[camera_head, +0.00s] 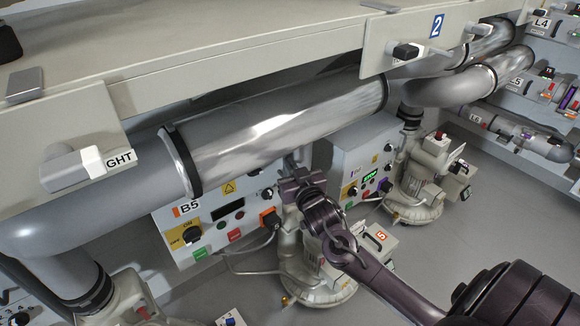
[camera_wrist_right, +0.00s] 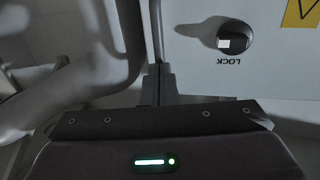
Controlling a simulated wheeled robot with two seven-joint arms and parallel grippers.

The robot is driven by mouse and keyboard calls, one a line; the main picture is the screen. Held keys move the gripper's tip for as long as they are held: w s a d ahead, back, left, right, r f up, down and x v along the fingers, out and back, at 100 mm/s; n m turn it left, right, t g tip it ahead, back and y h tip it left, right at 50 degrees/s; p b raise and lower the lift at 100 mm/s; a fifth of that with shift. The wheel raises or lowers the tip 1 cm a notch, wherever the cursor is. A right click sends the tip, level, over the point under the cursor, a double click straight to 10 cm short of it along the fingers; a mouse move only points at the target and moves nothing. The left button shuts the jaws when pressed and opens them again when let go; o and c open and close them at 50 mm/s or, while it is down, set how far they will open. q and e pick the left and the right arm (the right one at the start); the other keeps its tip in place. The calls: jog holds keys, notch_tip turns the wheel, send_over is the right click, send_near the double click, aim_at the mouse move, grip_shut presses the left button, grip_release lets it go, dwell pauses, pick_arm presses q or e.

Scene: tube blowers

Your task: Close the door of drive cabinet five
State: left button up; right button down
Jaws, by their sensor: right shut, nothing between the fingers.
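The cabinet marked B5 (camera_head: 185,208) stands under the large grey pipe, its front carrying a yellow ON switch, a dark display and coloured buttons. How far its door stands open cannot be told. My right gripper (camera_head: 297,180) is shut and empty at the right side of the B5 front, above the blower. In the right wrist view its closed fingers (camera_wrist_right: 158,86) are at the lower left edge of a pale panel (camera_wrist_right: 270,72) with an upside-down LOCK label and a round lock (camera_wrist_right: 235,42). Contact with the panel cannot be told. My left gripper is not in view.
A large grey pipe (camera_head: 280,120) runs overhead below a long beige ledge (camera_head: 200,55). A blower marked 5 (camera_head: 318,278) stands beneath my right gripper. Another control cabinet (camera_head: 350,160) and blower (camera_head: 425,175) stand to the right.

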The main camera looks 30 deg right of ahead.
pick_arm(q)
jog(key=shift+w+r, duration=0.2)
pick_arm(e)
jog(key=shift+w, duration=0.15)
jog(key=shift+w, duration=0.1)
